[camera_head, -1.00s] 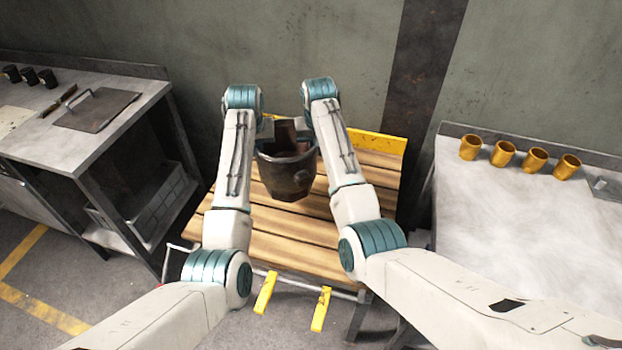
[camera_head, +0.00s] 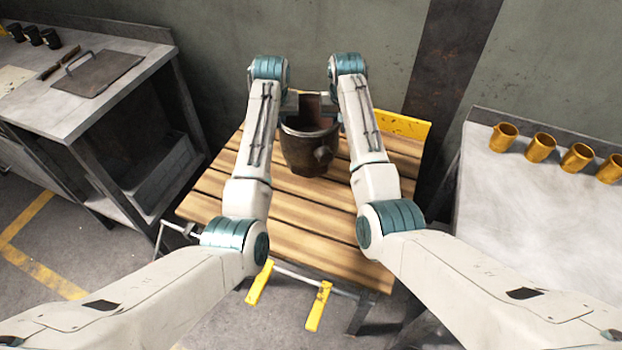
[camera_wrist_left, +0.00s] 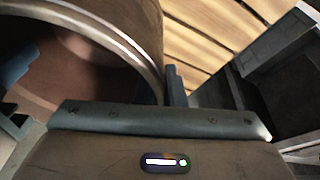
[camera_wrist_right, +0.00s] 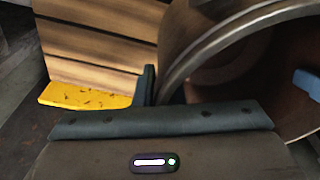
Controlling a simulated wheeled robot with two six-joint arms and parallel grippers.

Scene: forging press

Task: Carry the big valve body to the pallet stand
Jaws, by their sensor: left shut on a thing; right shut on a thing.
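The fingers are partly hidden in the head view. The valve body's rim fills much of the left wrist view (camera_wrist_left: 125,45) and also the right wrist view (camera_wrist_right: 215,40).
A yellow plate (camera_head: 403,125) edges the stand's back right, and yellow bars (camera_head: 318,306) are at its front. A bench with several gold cups (camera_head: 541,147) is at right. A workbench (camera_head: 75,112) with a handled plate (camera_head: 98,73) and dark cups is at left. A wall stands behind.

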